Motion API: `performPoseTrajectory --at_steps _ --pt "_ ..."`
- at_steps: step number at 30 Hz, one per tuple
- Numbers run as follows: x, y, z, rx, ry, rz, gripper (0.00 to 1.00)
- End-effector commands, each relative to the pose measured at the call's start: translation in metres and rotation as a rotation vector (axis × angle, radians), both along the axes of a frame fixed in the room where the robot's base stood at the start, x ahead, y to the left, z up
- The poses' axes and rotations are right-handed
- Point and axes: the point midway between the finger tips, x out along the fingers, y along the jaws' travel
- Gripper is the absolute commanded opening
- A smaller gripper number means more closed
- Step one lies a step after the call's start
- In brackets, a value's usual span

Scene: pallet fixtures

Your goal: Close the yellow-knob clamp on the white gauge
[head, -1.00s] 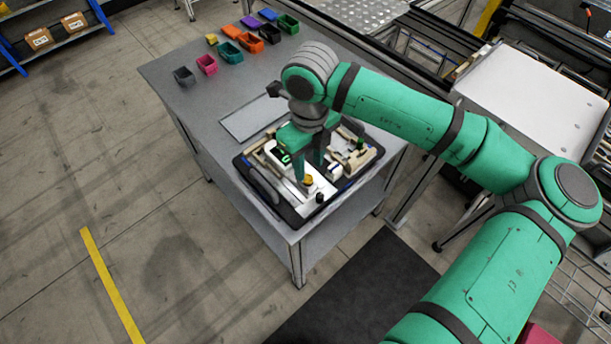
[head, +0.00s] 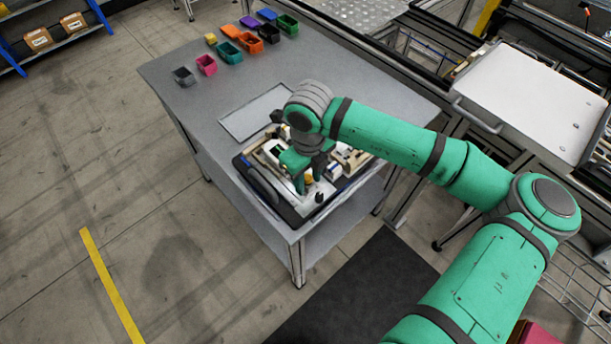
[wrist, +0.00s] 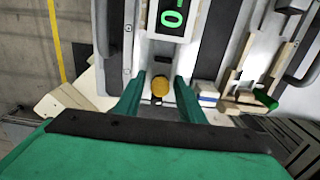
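The clamp's yellow knob (wrist: 160,87) sits between the two green fingers of my gripper (wrist: 161,82) in the wrist view. The fingers are spread, with a gap showing on each side of the knob. The knob (head: 309,179) also shows beside my gripper (head: 306,184) in the head view. The white gauge (wrist: 172,18), with a dark display and a green digit, is just beyond the knob at the top of the wrist view. The top of the gauge is cut off there. The clamp's lower parts are partly hidden, so I cannot tell its position.
The fixture pallet (head: 264,186) lies at the near corner of the grey table (head: 190,105). Wooden blocks and a green knob (wrist: 265,99) are right of the gauge. A black post (head: 319,197) stands near the yellow knob. Several coloured bins (head: 229,52) line the far edge.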

Motion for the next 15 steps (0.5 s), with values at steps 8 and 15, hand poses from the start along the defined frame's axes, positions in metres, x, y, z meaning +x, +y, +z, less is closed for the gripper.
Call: performPoseTrajectory --at_steps 8,15 --pt "-0.0002 0.0008 0.0001 0.001 0.001 0.002 0.04" --pt "-0.0002 0.0005 0.0002 0.001 0.001 0.001 0.04"
